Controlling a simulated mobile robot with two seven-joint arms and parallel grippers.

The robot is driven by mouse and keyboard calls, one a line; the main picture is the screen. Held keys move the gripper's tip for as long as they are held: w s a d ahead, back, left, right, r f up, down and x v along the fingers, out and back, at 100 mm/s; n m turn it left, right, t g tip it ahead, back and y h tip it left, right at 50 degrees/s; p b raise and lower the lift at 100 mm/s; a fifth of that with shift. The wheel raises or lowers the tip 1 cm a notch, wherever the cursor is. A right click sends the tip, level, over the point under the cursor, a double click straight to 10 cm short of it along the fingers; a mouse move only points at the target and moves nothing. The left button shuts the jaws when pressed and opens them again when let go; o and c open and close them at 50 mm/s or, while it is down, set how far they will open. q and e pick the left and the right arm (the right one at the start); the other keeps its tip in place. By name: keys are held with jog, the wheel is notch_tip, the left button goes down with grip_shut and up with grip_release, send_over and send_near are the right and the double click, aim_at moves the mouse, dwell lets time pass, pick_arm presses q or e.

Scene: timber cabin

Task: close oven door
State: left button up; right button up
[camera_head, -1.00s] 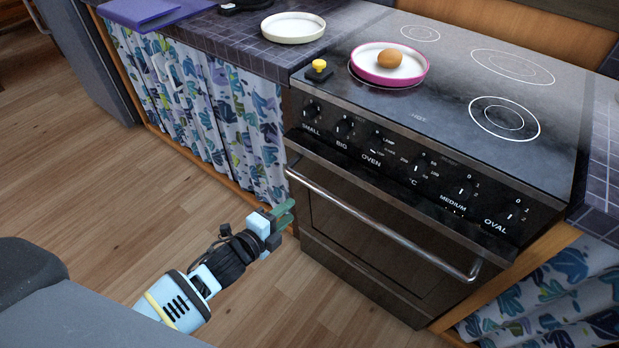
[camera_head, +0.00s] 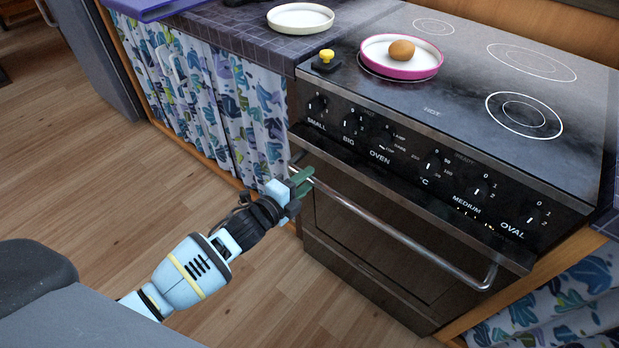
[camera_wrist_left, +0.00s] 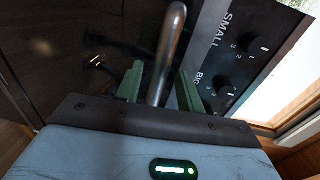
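The oven door (camera_head: 375,235) is dark and glossy, below the knob panel of the stove. It looks shut or nearly shut; I cannot tell if a small gap remains. Its silver bar handle (camera_head: 400,236) runs across the top of the door. My left gripper (camera_head: 302,182) is at the handle's left end. In the left wrist view, the handle (camera_wrist_left: 167,55) passes between the two green fingers of the gripper (camera_wrist_left: 160,85), which stand apart on either side of it. I cannot tell whether either finger touches the bar. My right gripper is out of view.
The stove's knob panel (camera_head: 425,165) is just above the handle. A pink-rimmed plate (camera_head: 378,60) with an egg (camera_head: 401,50) is on the cooktop (camera_head: 458,60). A yellow-topped black object (camera_head: 326,61) is at its left corner. A patterned curtain (camera_head: 225,110) hangs left. The wooden floor in front is clear.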

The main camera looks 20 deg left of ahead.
pick_arm(q)
jog(key=shift+x, duration=1.05)
grip_shut()
